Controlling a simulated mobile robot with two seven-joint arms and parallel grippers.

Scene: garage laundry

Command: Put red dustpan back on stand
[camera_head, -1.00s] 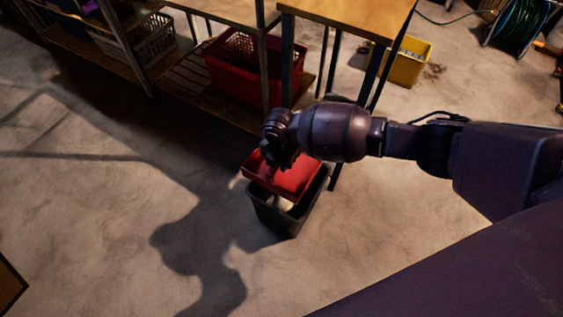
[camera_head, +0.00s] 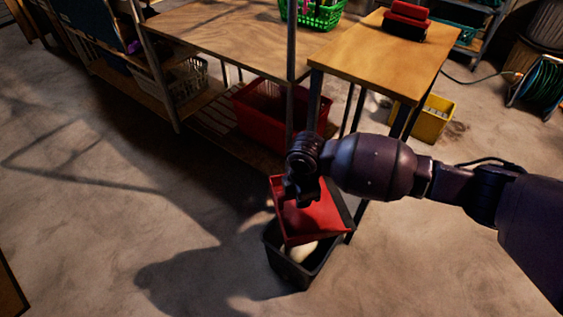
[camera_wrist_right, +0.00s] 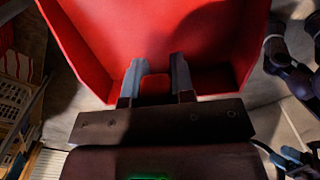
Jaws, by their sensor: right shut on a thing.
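The red dustpan (camera_head: 312,217) is tilted at the mouth of a dark bin (camera_head: 288,272), partly over its opening. In the head view I cannot tell whether it touches the rim. My right gripper (camera_head: 300,195) is shut on the dustpan. In the right wrist view, the two fingers (camera_wrist_right: 157,72) are at the dustpan's near edge, and its red pan (camera_wrist_right: 150,28) fills the top of the picture. My left gripper is not in view. I cannot pick out the stand for certain.
A pale object (camera_head: 299,251) is in the bin. A wooden table (camera_head: 375,52) stands behind, with stacked red items (camera_head: 406,20) on it. A red crate (camera_head: 270,125) sits on the low shelf, and a yellow bin (camera_head: 432,120) is on the floor. The left floor is clear.

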